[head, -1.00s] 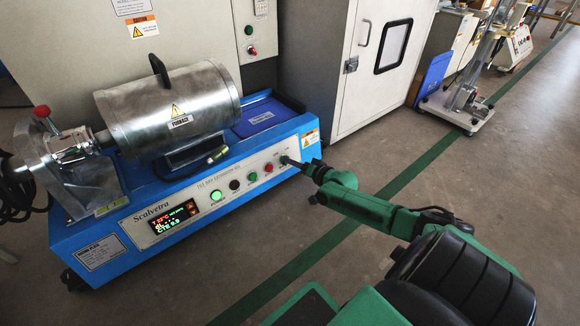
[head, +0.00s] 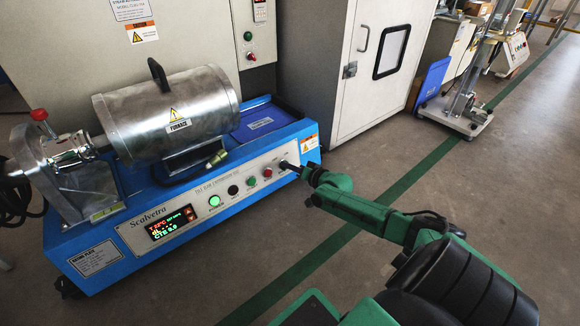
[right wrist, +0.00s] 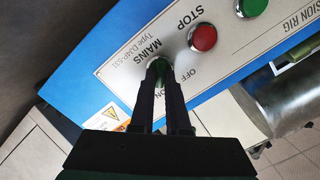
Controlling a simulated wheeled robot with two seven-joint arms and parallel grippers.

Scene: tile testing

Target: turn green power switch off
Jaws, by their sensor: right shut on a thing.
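The green power switch (right wrist: 158,68) is a round knob at the end of the blue rig's white control panel (right wrist: 125,85). Beside it I read MAINS, OFF and ON. My right gripper (right wrist: 160,80) is shut on the knob, with its two dark fingers on either side in the right wrist view. The fingers hide part of the knob, and I cannot tell which way it is turned. In the head view my right gripper (head: 292,167) reaches the panel's right end from the right and covers the switch. My left gripper is not in view.
A red STOP button (right wrist: 203,37) and a green button (right wrist: 252,6) sit beside the switch. A lit display (head: 170,223) is on the panel's left. A metal furnace (head: 170,110) stands on the rig. Open floor with a green stripe (head: 345,232) lies in front.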

